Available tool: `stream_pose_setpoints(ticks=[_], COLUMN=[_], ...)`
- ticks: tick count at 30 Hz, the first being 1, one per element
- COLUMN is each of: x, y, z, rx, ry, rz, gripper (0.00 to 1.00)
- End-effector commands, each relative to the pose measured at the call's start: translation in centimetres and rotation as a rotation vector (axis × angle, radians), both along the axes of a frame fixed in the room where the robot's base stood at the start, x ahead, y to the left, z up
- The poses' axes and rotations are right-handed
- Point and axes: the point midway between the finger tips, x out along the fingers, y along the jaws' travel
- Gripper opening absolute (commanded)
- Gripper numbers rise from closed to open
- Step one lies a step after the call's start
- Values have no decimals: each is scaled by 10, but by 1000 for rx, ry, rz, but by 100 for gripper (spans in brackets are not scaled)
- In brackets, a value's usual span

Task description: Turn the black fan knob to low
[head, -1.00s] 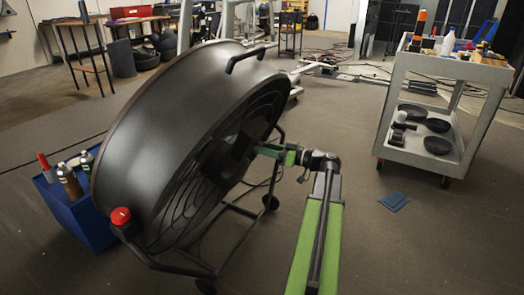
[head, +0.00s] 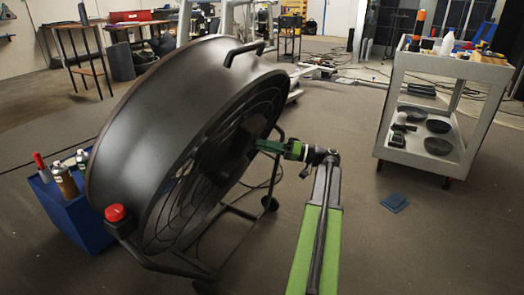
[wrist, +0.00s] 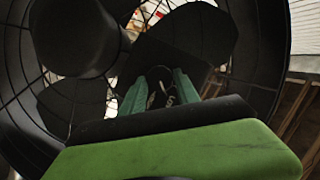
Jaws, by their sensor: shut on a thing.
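The large black drum fan (head: 165,105) stands tilted on its tubular stand in the left and middle of the head view, its grille facing right. My gripper (head: 262,144) reaches in from the right to the grille side, near the hub. In the wrist view, the green fingers of my gripper (wrist: 160,88) stand on either side of the small black fan knob (wrist: 158,86), which has pale marks, and are shut on it. The knob's setting cannot be read. In the head view the knob is hidden at the fingertips.
A red button (head: 115,212) sits on the fan's near side. A blue bin (head: 75,212) with bottles stands left of the fan. A grey cart (head: 438,160) stands at the right, with a blue pad (head: 395,202) on the floor nearby. Floor between fan and cart is mostly clear.

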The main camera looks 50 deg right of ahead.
Motion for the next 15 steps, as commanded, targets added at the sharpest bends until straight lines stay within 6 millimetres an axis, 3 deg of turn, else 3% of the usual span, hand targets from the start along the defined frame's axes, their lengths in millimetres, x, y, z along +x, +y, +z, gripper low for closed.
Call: stream_pose_setpoints(ticks=[15], x=[-1], y=[0], z=[0], rx=[72], ry=[15], rz=[36], gripper=[0])
